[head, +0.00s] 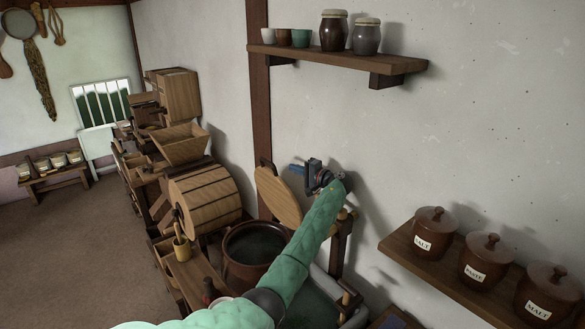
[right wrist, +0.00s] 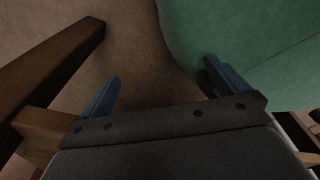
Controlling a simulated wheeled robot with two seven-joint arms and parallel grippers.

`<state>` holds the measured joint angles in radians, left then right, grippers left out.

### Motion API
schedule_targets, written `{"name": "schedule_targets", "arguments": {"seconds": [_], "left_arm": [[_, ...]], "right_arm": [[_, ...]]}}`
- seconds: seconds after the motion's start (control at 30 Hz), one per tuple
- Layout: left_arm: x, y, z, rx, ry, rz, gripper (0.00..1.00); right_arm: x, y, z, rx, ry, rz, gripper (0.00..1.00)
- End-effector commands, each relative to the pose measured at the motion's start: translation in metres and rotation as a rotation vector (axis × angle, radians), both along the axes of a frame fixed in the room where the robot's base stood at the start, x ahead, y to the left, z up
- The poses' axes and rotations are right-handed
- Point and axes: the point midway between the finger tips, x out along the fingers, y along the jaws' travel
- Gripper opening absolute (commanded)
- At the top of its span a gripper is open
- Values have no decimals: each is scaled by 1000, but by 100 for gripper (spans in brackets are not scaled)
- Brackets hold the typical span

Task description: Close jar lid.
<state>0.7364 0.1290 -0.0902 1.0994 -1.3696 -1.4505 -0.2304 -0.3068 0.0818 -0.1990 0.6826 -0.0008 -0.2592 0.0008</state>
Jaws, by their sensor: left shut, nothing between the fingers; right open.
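A wide brown jar (head: 228,268) stands in the lower middle of the head view, its mouth uncovered and its inside dark. A round wooden lid (head: 277,202) stands tilted up at the jar's back right. My left gripper (head: 303,168) is shut and empty, at the lid's upper right edge. I cannot tell whether it touches the lid. My green left arm passes in front of the jar's right side. My right gripper (right wrist: 157,92) shows in the right wrist view, open with nothing between its blue fingers.
A shelf (head: 400,251) with three labelled lidded pots is at the right. A higher shelf (head: 340,54) holds cups and two jars. A wooden drum (head: 205,197) and other wooden gear stand left of the jar. Floor (head: 75,250) is clear at far left.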

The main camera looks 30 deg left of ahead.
Motion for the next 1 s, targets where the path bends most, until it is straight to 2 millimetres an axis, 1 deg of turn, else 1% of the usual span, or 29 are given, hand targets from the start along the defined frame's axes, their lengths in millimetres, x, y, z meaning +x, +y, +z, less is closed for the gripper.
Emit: {"name": "schedule_targets", "arguments": {"seconds": [0.03, 0.3, 0.5, 0.7, 1.0], "left_arm": [[1, 9, 2, 1, 0, 2, 0], [8, 53, 1, 1, 1, 1, 0], [11, 74, 0, 1, 1, 0, 0], [12, 82, -1, 0, 0, -1, 0], [12, 82, -1, 0, 0, -1, 0]], "right_arm": [[-2, 0, 1, 0, 2, 0, 100], [-12, -2, 1, -1, 7, 0, 100], [-16, -3, 1, -1, 10, 0, 100], [-18, -2, 1, -1, 12, 0, 100], [-19, -1, 1, -1, 12, -1, 100]]}}
